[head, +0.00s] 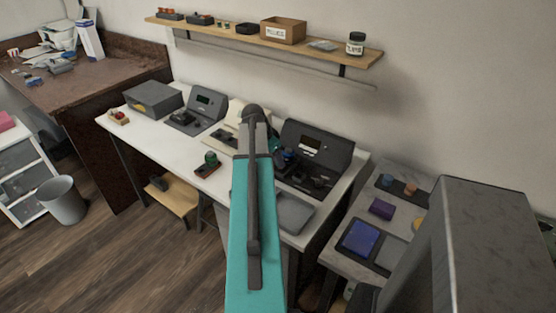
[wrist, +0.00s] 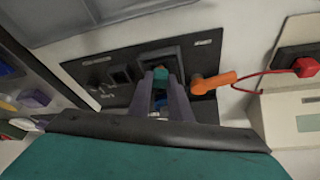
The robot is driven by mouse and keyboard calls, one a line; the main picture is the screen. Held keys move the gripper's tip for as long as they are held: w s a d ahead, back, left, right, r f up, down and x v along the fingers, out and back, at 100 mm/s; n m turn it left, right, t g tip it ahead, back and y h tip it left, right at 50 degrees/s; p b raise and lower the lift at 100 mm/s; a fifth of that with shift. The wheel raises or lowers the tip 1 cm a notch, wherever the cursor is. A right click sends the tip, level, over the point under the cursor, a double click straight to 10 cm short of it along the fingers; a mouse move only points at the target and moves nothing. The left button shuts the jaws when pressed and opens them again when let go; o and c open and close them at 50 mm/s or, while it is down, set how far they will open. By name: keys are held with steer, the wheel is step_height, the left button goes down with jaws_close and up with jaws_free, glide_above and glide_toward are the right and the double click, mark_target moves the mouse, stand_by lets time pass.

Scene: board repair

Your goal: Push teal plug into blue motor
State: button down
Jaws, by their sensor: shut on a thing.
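In the wrist view, my gripper (wrist: 160,80) points at a black board on the white bench. Its two grey fingers are shut on the small teal plug (wrist: 160,73), which shows at the fingertips. A small blue patch, perhaps the blue motor (wrist: 162,104), shows between the fingers and is mostly hidden by them. I cannot tell whether plug and motor touch. In the head view, my teal arm covers much of the work area, and my gripper is largely hidden near a dark device with a screen.
An orange connector (wrist: 212,83) with a red lead to a red plug (wrist: 305,67) lies close beside my fingers. A grey tray (head: 293,212) sits at the bench's front. A shelf (head: 270,42) runs above. A side table (head: 350,268) with purple and blue items stands right.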

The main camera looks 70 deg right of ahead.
steer(key=shift+f, duration=0.3)
stand_by(0.4)
steer(key=c, duration=1.5)
jaws_free()
steer(key=shift+c, duration=0.2)
steer(key=shift+o, duration=0.4)
steer(key=shift+o, duration=1)
steer(key=shift+r+p, duration=0.75)
steer(key=shift+r, duration=0.9)
steer(key=shift+r+p, duration=1.55)
steer(key=shift+r, duration=1.35)
